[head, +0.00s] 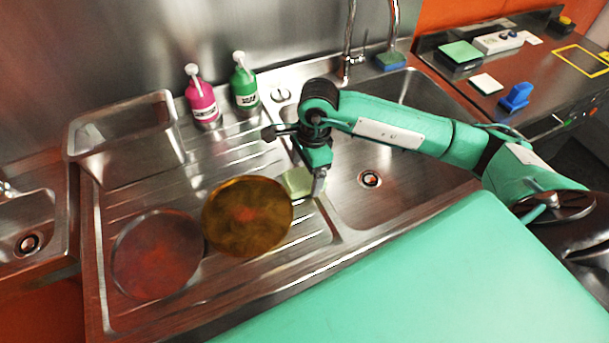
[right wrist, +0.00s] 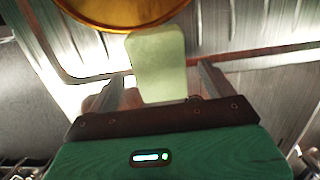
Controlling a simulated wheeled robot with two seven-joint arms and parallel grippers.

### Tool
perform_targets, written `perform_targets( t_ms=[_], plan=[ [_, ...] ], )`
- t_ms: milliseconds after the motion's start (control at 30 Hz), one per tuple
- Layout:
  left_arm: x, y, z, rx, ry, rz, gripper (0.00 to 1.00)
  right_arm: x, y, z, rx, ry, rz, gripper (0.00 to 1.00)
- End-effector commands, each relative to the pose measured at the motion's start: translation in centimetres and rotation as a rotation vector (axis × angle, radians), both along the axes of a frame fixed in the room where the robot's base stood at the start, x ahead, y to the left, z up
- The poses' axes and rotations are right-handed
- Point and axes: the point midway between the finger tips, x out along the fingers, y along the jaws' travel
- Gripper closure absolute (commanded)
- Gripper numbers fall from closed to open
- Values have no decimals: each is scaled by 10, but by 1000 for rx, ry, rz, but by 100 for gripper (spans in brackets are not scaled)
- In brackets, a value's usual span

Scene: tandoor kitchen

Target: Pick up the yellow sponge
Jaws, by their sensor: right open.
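The yellow sponge (head: 297,181) is pale yellow and lies on the drainboard beside the sink basin, partly hidden by my right gripper in the head view. My right gripper (head: 318,186) is over its right side. In the right wrist view the sponge (right wrist: 158,62) is a rounded block between the two open fingers of the right gripper (right wrist: 162,85). A gap shows between the sponge and the right finger; the left finger is close to it. My left gripper is not in view.
A brown-gold round plate (head: 247,216) is just left of the sponge, with a reddish plate (head: 157,255) beyond. A steel container (head: 130,150), pink bottle (head: 202,98) and green bottle (head: 244,82) stand behind. The sink basin (head: 400,170) is right; a blue-green sponge (head: 390,61) sits by the tap.

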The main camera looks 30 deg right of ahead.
Motion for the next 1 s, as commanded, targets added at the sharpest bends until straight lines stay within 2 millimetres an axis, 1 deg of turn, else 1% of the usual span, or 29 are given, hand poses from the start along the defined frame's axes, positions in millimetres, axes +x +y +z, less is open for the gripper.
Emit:
perform_targets(
  t_ms=[33, 167, 400, 467, 500, 633, 667, 767, 800, 1000],
  plan=[
    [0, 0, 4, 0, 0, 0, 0, -1, 1, -6, 1, 5, 1, 15],
    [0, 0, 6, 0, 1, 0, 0, 0, 3, -17, 1, 3, 1, 15],
    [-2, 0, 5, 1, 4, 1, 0, 0, 3, -19, 1, 1, 1, 15],
    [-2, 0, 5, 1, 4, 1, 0, 0, 3, -19, 1, 1, 1, 27],
    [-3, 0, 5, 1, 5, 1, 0, 0, 3, -19, 1, 1, 1, 35],
    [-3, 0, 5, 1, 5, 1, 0, 0, 3, -19, 1, 1, 1, 61],
    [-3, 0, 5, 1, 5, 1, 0, 0, 3, -19, 1, 1, 1, 63],
    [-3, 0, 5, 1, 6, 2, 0, 0, 3, -19, 1, 1, 1, 63],
    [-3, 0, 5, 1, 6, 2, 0, 0, 3, -19, 1, 1, 1, 66],
    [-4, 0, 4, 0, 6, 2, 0, 0, 2, -18, 1, 0, 1, 66]
  ],
)
